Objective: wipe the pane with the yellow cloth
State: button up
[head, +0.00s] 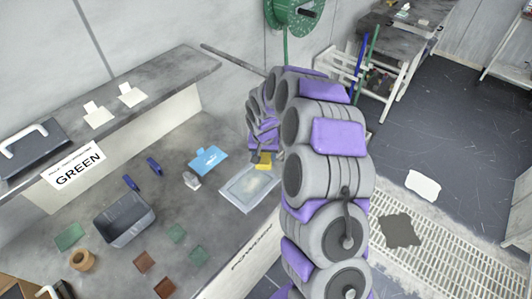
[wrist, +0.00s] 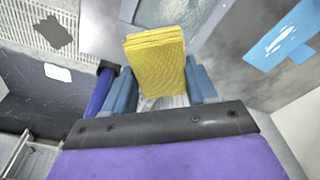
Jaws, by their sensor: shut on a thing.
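The yellow cloth (wrist: 156,62) is folded and held between the two blue fingers of my gripper (wrist: 163,84) in the wrist view. In the head view the yellow cloth (head: 264,160) shows at the end of my arm, at the upper right corner of the pane. The pane (head: 247,189) is a pale, cloudy rectangle lying flat on the grey worktop. Part of the pane (wrist: 180,15) shows behind the cloth in the wrist view. I cannot tell whether the cloth touches the pane. My arm hides most of the gripper in the head view.
A blue card (head: 208,160) and a small whitish object (head: 192,181) lie left of the pane. A raised shelf (head: 150,85) with a GREEN label runs behind.

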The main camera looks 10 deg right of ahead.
jog(key=a+f+b, duration=0.1)
jog(key=a+f, duration=0.2)
jog(key=shift+f, duration=0.45)
jog(key=shift+d+f, duration=0.6)
jog(key=shift+d, duration=0.15)
jog(key=shift+d+f, duration=0.2)
jog(key=shift+d, duration=0.25)
jog(key=shift+a, duration=1.1)
jog(key=shift+d+f+b, duration=0.15)
jog(key=shift+d+b, duration=0.15)
jog(key=shift+d, duration=0.6)
jog(key=shift+f, duration=0.15)
